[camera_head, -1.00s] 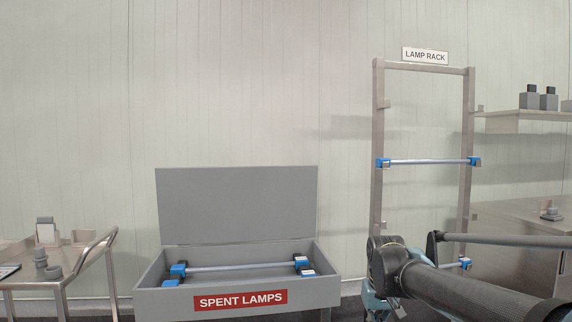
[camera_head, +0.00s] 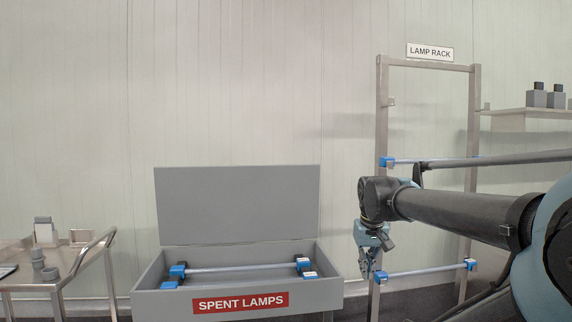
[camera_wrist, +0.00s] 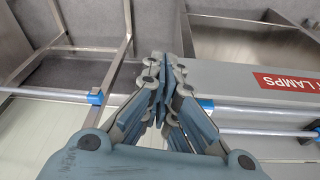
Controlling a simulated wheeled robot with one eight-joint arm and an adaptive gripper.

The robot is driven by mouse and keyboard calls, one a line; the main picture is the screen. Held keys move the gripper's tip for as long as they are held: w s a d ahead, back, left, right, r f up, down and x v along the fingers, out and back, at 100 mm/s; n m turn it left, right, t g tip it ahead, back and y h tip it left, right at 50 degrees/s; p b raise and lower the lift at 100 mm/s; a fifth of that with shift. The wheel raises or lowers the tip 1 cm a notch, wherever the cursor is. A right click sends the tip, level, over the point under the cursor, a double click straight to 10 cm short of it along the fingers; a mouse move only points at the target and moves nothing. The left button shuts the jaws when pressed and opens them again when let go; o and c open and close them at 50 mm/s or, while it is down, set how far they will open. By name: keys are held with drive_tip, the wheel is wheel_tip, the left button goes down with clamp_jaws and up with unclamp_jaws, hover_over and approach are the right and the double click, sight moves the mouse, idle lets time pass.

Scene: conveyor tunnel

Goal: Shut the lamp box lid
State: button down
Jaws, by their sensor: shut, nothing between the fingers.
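The grey lamp box (camera_head: 323,290) carries a red "SPENT LAMPS" label on its front. Its lid (camera_head: 237,205) stands upright at the back edge, so the box is open. Inside lie lamp tubes (camera_head: 240,267) with blue and black end caps. My gripper (camera_head: 369,272) hangs to the right of the box, pointing down, apart from the lid. In the wrist view my gripper (camera_wrist: 172,75) is shut and empty, with the box front (camera_wrist: 220,75) to its right. The wrist view does not show the lid clearly.
The lamp rack (camera_head: 382,110) stands behind my arm and holds lamps with blue end caps, one low tube (camera_head: 425,271) close to my gripper. A metal cart (camera_head: 60,276) stands left of the box. A shelf (camera_head: 525,113) is at the right. The space above the box is free.

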drive_tip(key=w+a+r+n+t, duration=0.1)
drive_tip(key=w+a+r, duration=0.4)
drive_tip(key=w+r, duration=0.65)
drive_tip(key=w+a+r, duration=0.5)
drive_tip(key=w+r, duration=0.5)
drive_tip(key=r, duration=0.3)
drive_tip(key=w+a+r+n+y, duration=0.1)
drive_tip(key=w+a+r, duration=1.2)
drive_tip(key=w+a, duration=0.25)
drive_tip(key=shift+t, duration=0.4)
drive_tip(key=x, duration=0.6)
drive_tip(key=s+x, duration=0.1)
drive_tip(key=x, duration=0.2)
drive_tip(key=shift+f, duration=0.6)
drive_tip(key=shift+s+d+f, duration=0.1)
drive_tip(key=shift+s+d, duration=0.05)
drive_tip(key=shift+s, duration=0.6)
